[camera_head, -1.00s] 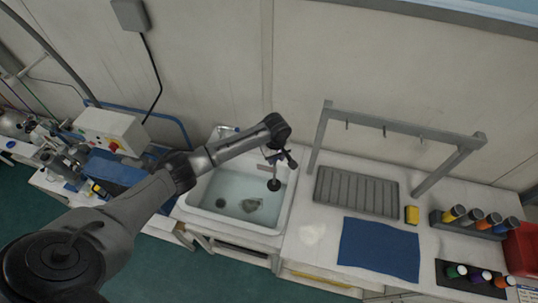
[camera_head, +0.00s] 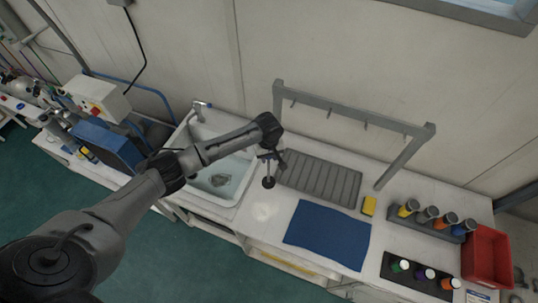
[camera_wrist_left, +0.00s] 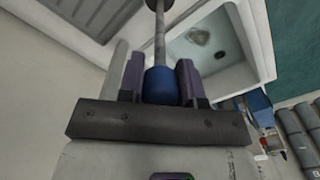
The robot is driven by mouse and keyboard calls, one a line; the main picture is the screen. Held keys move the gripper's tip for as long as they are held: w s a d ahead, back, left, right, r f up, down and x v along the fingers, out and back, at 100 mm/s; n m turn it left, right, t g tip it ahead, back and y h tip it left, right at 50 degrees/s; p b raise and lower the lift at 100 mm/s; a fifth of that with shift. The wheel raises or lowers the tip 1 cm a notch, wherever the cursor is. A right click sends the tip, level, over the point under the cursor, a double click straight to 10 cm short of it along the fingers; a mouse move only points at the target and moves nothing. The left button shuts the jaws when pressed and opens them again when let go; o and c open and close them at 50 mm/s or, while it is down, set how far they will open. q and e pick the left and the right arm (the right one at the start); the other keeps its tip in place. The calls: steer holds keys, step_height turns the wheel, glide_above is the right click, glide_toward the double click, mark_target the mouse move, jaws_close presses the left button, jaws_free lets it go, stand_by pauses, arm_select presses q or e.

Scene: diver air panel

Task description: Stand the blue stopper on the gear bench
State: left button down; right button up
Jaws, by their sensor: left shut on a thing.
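The blue stopper (camera_wrist_left: 160,86) is between the purple-padded fingers of my left gripper (camera_wrist_left: 161,80) in the left wrist view. A thin metal stem runs from its blue grip to a dark disc at the top edge of that view. In the head view my left gripper (camera_head: 269,156) is shut on the stopper, and its dark disc (camera_head: 268,182) hangs down beside the sink's right rim. Whether the disc touches the surface below cannot be told. The white bench top (camera_head: 262,211) runs right from the sink. My right gripper is not in view.
The sink (camera_head: 238,186) holds water and a grey lump (camera_head: 220,180). A ribbed grey tray (camera_head: 325,180) lies under a grey hook rail (camera_head: 350,112).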

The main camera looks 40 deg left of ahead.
arm_select(q)
steer(key=shift+d, duration=0.15)
steer(key=shift+a+f+b, duration=0.15)
steer(key=shift+a+b, duration=0.15)
steer(key=shift+f, duration=0.15)
step_height(320, 180, down, 5)
steer(key=b, duration=0.3)
steer(key=shift+d+f, duration=0.1)
steer(key=shift+f, duration=0.05)
stand_by(0.5)
steer(key=shift+f, duration=0.35)
stand_by(0.4)
steer(key=shift+f+m, duration=0.2)
steer(key=shift+m, duration=0.1)
